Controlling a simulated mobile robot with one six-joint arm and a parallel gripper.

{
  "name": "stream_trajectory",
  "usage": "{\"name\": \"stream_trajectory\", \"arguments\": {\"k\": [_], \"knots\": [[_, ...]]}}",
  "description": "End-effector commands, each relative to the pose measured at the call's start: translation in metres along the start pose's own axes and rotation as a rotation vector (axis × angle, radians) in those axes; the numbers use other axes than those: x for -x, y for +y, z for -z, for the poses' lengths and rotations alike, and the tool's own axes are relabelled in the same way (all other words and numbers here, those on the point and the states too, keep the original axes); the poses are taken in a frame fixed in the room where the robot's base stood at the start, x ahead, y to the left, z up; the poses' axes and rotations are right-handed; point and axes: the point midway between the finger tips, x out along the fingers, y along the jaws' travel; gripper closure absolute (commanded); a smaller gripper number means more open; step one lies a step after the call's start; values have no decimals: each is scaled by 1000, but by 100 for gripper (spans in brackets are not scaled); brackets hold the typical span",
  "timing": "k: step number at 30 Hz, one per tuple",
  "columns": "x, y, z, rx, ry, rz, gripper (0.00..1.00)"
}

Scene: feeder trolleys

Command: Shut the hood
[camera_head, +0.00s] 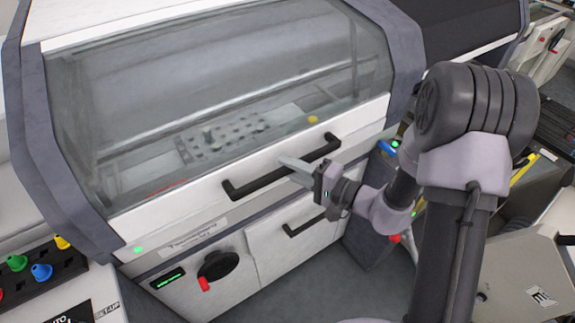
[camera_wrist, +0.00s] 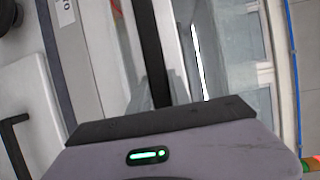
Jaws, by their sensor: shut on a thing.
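The hood (camera_head: 220,85) has a large clear window in a white and grey frame. It is low over the machine, with its white lower edge close above the front panel; I cannot tell if a small gap is left. A black bar handle (camera_head: 255,183) runs along that edge. My gripper (camera_head: 297,165) is at the middle of the handle, shut on it.
Below the hood are a front panel with a black rotary knob (camera_head: 218,266) and a drawer with a second black handle (camera_head: 305,222). A box with coloured buttons (camera_head: 40,270) stands at the left. A perforated plate (camera_head: 225,135) lies behind the window.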

Motion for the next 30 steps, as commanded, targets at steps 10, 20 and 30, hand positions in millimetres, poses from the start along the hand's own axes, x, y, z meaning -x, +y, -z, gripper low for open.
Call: {"name": "stream_trajectory", "arguments": {"k": [10,20,30], "knots": [[18,-34,-7,-29,3,-67,100],[18,-33,-7,-28,3,-67,55],[18,-33,-7,-28,3,-66,55]]}}
